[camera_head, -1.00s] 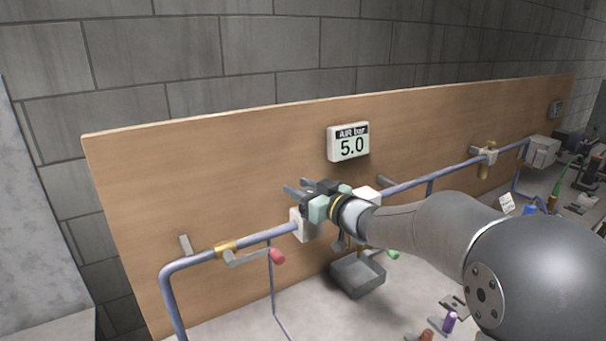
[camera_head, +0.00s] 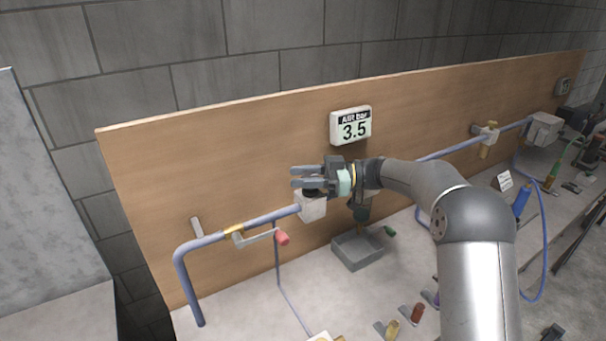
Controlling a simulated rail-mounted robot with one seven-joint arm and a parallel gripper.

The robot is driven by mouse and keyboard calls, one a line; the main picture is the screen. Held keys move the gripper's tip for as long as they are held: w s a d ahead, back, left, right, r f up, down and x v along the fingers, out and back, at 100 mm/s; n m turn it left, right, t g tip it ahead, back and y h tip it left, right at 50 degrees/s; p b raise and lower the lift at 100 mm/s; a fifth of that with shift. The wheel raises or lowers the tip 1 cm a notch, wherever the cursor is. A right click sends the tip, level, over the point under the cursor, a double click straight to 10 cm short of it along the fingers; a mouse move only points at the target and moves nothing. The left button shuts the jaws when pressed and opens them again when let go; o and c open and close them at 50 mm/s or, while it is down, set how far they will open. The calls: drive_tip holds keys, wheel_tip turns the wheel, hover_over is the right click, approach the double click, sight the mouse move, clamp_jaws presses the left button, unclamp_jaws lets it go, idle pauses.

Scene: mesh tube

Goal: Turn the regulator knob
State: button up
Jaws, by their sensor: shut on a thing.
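The regulator is a white block (camera_head: 311,207) on the blue-grey pipe (camera_head: 270,218) in front of the wooden board. Its dark knob (camera_head: 313,194) shows only in part on top of the block, between the fingers. My gripper (camera_head: 308,184) comes in from the right, lies level over the block and is shut on the knob. Its grey fingers reach past the knob to the left. The display (camera_head: 351,125) on the board above reads "AIR bar 3.5".
A red-handled lever valve (camera_head: 281,238) sits on the pipe to the left. A grey open bin (camera_head: 358,250) stands below my gripper. A brass-coloured valve (camera_head: 488,139) is farther right. Several small parts lie on the bench at the front.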

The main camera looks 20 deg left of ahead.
drive_tip(key=shift+s+n+g+h, duration=0.1)
drive_tip(key=shift+n+g+h, duration=0.6)
drive_tip(key=shift+g, duration=0.4)
drive_tip(key=o, duration=1)
drive_tip(key=shift+d, duration=0.1)
drive_tip(key=b+v, duration=0.2)
drive_tip(key=v, duration=1.5)
drive_tip(key=shift+f, duration=0.15)
drive_tip(key=shift+d, duration=0.1)
